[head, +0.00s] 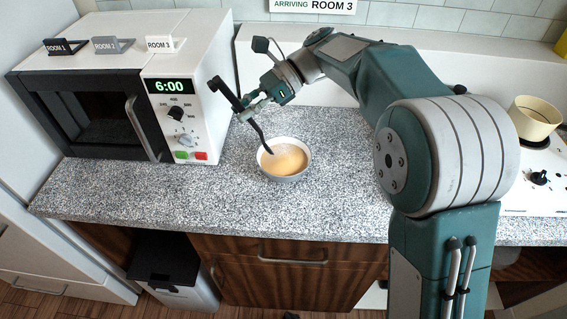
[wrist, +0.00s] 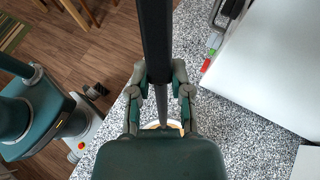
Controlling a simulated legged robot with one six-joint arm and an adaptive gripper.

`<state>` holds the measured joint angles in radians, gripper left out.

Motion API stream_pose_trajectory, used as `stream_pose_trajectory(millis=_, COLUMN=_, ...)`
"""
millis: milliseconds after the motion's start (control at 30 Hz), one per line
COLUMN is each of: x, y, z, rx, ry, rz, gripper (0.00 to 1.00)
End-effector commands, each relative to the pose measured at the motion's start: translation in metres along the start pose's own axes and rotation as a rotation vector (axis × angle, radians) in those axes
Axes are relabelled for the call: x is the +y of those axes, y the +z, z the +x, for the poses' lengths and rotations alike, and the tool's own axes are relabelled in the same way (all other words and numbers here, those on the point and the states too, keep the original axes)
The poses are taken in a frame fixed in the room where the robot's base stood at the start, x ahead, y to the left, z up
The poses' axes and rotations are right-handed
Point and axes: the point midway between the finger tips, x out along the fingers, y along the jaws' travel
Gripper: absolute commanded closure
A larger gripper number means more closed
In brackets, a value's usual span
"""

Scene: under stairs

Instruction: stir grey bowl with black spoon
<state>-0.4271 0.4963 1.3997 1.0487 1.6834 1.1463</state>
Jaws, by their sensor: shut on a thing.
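The grey bowl (head: 284,176) looks pale and stands on the speckled counter, with a cream-coloured liquid in it. My gripper (head: 252,112) is above and to the left of the bowl, shut on the black spoon (head: 259,133). The spoon is tilted, its handle rising up and left past the fingers. Its lower end reaches over the bowl's left rim into the bowl; its tip is hidden, seemingly in the liquid. In the wrist view the spoon handle (wrist: 155,35) runs between the fingers (wrist: 160,95). Only a sliver of the bowl shows there, behind my gripper.
A microwave (head: 180,120) reading 6:00 stands close left of the spoon, with room signs on top. A cream pot (head: 533,120) sits on a white stove at right. The counter (head: 200,200) is clear in front of the bowl. A bin (head: 175,275) stands below.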

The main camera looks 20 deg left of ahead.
Motion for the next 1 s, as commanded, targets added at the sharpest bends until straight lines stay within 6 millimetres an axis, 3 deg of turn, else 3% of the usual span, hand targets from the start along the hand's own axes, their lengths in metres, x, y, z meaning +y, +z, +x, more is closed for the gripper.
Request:
stream_pose_trajectory(millis=467, x=0.0, y=0.001, z=-0.001, rx=0.0, ry=0.0, rz=-0.001, gripper=1.0)
stream_pose_trajectory(millis=1000, x=0.0, y=0.036, z=-0.018, rx=0.0, ry=0.0, rz=0.0, gripper=1.0)
